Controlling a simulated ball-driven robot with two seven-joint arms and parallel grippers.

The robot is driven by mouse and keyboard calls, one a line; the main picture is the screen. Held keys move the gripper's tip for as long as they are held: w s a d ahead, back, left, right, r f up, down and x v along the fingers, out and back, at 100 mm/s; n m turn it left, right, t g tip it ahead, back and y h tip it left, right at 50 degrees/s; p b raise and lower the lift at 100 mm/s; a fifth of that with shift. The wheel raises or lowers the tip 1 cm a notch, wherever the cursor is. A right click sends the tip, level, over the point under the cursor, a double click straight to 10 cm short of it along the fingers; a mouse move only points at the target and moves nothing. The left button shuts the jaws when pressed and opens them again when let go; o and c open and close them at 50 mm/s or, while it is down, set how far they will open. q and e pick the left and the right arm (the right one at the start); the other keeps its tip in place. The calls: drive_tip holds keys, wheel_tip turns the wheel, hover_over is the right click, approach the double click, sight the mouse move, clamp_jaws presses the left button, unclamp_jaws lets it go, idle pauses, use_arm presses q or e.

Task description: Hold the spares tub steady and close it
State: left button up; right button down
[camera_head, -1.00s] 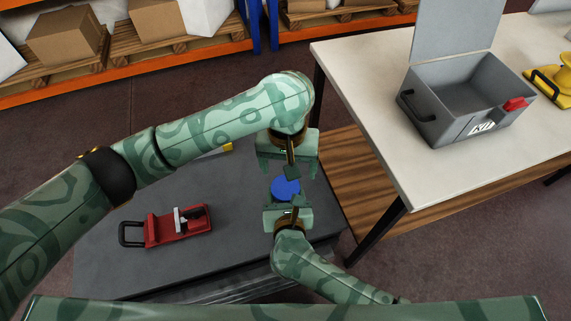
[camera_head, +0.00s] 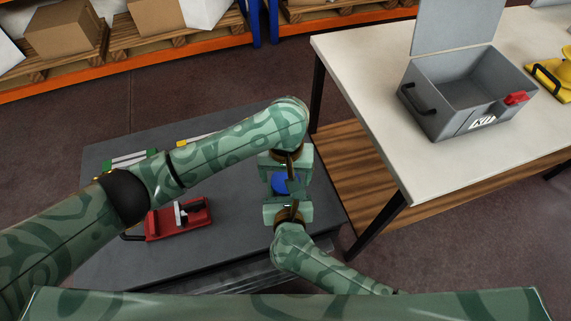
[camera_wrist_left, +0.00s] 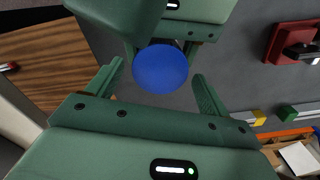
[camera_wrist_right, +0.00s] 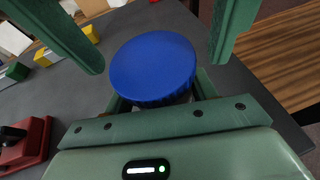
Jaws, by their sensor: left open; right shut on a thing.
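The spares tub shows mainly as its round blue lid (camera_head: 281,184), seen between my two grippers; it also shows in the left wrist view (camera_wrist_left: 160,68) and large in the right wrist view (camera_wrist_right: 153,67). The tub's body is almost wholly hidden under the lid and behind fingers. My right gripper (camera_head: 284,200) is shut on the tub below the lid, from the near side. My left gripper (camera_head: 285,172) is open on the far side, its fingers reaching to either side of the lid without visibly gripping it. I cannot tell whether the lid is fully seated.
Green and white pieces (camera_head: 130,160) and a yellow one (camera_head: 197,139) lie farther back. A white table (camera_head: 375,100) with an open grey box (camera_head: 465,95) stands at right.

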use_arm(q)
drive_tip(key=shift+f, duration=0.45)
drive_tip(key=c, duration=1)
drive_tip(key=m, duration=0.3)
drive_tip(key=o, duration=1.1)
drive_tip(key=shift+c, duration=0.2)
